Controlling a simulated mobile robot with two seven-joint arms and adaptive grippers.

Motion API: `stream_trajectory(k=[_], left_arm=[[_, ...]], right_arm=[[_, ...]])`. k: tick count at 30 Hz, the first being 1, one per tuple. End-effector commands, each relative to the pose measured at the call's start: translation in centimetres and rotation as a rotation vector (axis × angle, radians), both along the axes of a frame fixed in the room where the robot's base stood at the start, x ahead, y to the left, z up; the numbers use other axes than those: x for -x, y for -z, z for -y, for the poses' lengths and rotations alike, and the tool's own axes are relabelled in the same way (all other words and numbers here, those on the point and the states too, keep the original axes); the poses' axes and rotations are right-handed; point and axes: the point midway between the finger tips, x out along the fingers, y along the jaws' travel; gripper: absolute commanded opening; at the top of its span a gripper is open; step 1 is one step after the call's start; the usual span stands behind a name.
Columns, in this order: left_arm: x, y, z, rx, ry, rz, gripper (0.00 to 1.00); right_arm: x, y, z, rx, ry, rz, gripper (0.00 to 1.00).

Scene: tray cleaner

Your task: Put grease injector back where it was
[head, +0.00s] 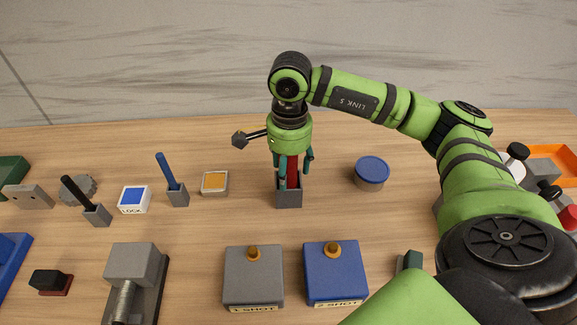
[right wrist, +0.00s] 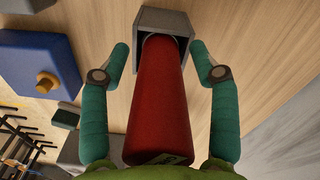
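The grease injector, a red cylinder (right wrist: 160,100), stands upright with its lower end inside a grey square holder (head: 289,198). In the head view only a narrow red strip of it (head: 293,172) shows between my fingers. The holder also shows in the right wrist view (right wrist: 150,18). My right gripper (head: 295,160) points down over the injector. In the right wrist view its two green fingers (right wrist: 160,62) are on either side of the red body, with gaps between, so it is open around the injector and not clamped. My left gripper is not in view.
A blue-lidded tub (head: 371,173) stands right of the holder, and a small orange-topped box (head: 215,183) left of it. A grey 1 SHOT block (head: 253,278) and a blue 2 SHOT block (head: 336,272) are in front. Two holders with handled tools stand further left.

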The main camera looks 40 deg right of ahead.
Motion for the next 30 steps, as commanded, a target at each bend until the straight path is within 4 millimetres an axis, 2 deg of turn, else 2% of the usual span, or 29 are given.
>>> stream_trajectory(k=[8, 9, 11, 17, 22, 30], left_arm=[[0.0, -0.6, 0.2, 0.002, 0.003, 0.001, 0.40], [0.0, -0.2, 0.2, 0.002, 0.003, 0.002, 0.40], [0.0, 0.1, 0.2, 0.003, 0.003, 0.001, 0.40], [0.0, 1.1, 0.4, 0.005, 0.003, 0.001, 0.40], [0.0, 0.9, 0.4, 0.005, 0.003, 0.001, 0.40], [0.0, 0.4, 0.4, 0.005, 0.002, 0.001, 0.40]], right_arm=[[0.0, -0.6, 0.0, 0.000, 0.000, 0.001, 0.62], [-0.1, -1.0, 0.0, -0.001, -0.001, 0.003, 0.62], [-0.2, -1.9, 0.0, -0.001, -0.001, 0.005, 0.62], [-0.2, -6.4, 0.1, -0.001, -0.001, 0.009, 0.62], [-0.1, -10.2, 0.2, 0.000, 0.000, 0.004, 0.62], [-0.1, -12.2, 0.3, 0.000, 0.001, 0.001, 0.62]])
